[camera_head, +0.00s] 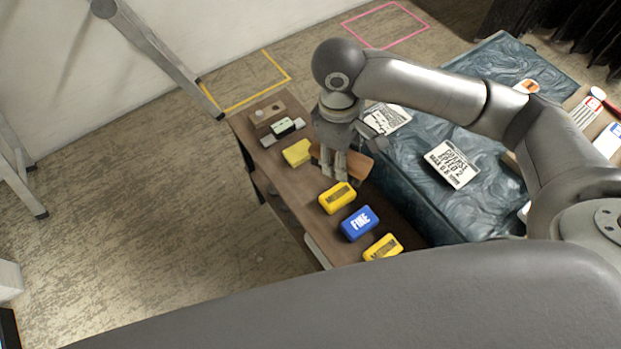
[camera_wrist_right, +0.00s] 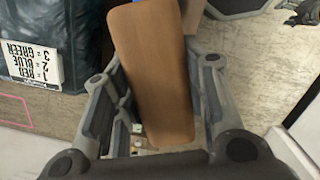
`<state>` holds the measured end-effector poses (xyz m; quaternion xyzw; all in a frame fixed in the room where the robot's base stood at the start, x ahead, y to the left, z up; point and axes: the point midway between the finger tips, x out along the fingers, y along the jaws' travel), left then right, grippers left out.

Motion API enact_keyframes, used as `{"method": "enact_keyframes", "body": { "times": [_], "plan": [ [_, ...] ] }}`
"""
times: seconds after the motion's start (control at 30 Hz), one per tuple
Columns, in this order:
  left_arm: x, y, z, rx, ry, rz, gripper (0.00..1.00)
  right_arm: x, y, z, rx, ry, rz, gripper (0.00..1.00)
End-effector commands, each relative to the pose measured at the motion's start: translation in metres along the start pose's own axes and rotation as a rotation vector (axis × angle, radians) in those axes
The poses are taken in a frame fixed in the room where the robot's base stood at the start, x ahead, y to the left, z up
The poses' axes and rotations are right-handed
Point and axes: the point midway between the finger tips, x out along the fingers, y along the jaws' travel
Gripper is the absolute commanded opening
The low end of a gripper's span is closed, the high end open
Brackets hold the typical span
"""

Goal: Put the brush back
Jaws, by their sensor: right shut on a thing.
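The brush (camera_head: 356,167) shows as a brown wooden block, flat-topped with rounded corners. In the head view it is at my right gripper (camera_head: 334,178), over the brown bench. My right gripper points down and is shut on the brush, with its fingers at the block's left part. In the right wrist view the brush (camera_wrist_right: 152,75) is a long wooden slab between the fingers. Its bristles are hidden, and I cannot tell whether it touches the bench. My left gripper is not in view.
The narrow brown bench (camera_head: 318,176) carries a yellow block (camera_head: 297,153), a yellow block with a dark patch (camera_head: 337,197), a blue "FINE" block (camera_head: 359,223) and another yellow block (camera_head: 382,247). A blue-grey slab (camera_head: 412,178) with printed cards lies right. Floor at left is open.

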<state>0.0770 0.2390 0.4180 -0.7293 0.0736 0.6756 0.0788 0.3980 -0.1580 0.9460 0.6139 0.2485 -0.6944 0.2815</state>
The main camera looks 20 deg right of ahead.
Motion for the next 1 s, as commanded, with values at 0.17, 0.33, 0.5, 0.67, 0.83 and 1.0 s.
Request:
{"method": "enact_keyframes", "body": {
  "times": [0.17, 0.33, 0.5, 0.67, 0.83, 1.0],
  "plan": [
    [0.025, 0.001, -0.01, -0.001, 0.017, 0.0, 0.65, 0.056, -0.016, -0.015, -0.336, 0.0, 0.031, 0.17],
    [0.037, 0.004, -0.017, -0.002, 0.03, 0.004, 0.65, 0.091, -0.026, -0.021, -0.578, 0.002, 0.062, 0.17],
    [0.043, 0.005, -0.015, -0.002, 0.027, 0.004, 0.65, 0.109, -0.032, -0.022, -0.712, 0.003, 0.083, 0.17],
    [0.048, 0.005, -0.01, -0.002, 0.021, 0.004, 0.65, 0.118, -0.025, -0.029, -0.749, 0.003, 0.091, 0.17],
    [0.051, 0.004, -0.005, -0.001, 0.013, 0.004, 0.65, 0.128, 0.003, -0.051, -0.748, 0.0, 0.091, 0.17],
    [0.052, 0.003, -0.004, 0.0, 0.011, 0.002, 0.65, 0.141, 0.03, -0.074, -0.748, 0.001, 0.09, 0.17]
  ]
}}
